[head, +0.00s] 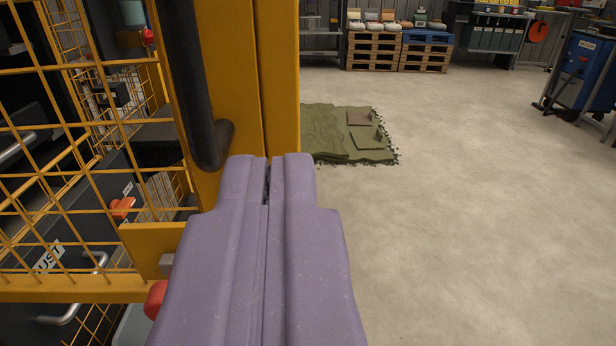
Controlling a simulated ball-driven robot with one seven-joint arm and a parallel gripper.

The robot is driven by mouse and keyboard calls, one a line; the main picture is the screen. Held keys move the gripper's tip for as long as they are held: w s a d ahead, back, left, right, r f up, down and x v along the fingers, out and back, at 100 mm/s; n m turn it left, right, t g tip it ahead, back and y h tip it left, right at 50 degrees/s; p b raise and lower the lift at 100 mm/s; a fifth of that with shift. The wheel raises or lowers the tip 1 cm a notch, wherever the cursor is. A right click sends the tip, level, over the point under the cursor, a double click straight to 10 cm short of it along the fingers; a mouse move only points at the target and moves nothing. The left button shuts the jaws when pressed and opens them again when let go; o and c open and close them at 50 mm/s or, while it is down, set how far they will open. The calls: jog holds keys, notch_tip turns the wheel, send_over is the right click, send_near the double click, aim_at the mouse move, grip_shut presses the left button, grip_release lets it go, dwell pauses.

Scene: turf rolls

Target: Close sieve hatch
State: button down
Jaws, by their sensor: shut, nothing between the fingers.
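My purple gripper (268,160) fills the lower middle of the head view. Its two fingers are together with nothing between them. The fingertips are in front of a yellow post or frame edge (272,75), close to the lower end of a black bar handle (192,80). I cannot tell whether they touch it. A yellow mesh panel (80,170) spans the left side. I cannot tell which part here is the sieve hatch, or whether it stands open.
Behind the mesh are dark machine parts with a metal handle (80,290) and an orange-red piece (122,207). A green mat (335,130) lies on the floor beyond. Wooden pallets (375,50) and a blue cabinet (585,70) stand farther back. The concrete floor (470,230) at right is clear.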

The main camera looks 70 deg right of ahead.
aim_at(280, 79)
jog(key=b+x, duration=0.1)
jog(key=x, duration=0.9)
jog(key=shift+a+b, duration=0.1)
jog(key=shift+b, duration=0.25)
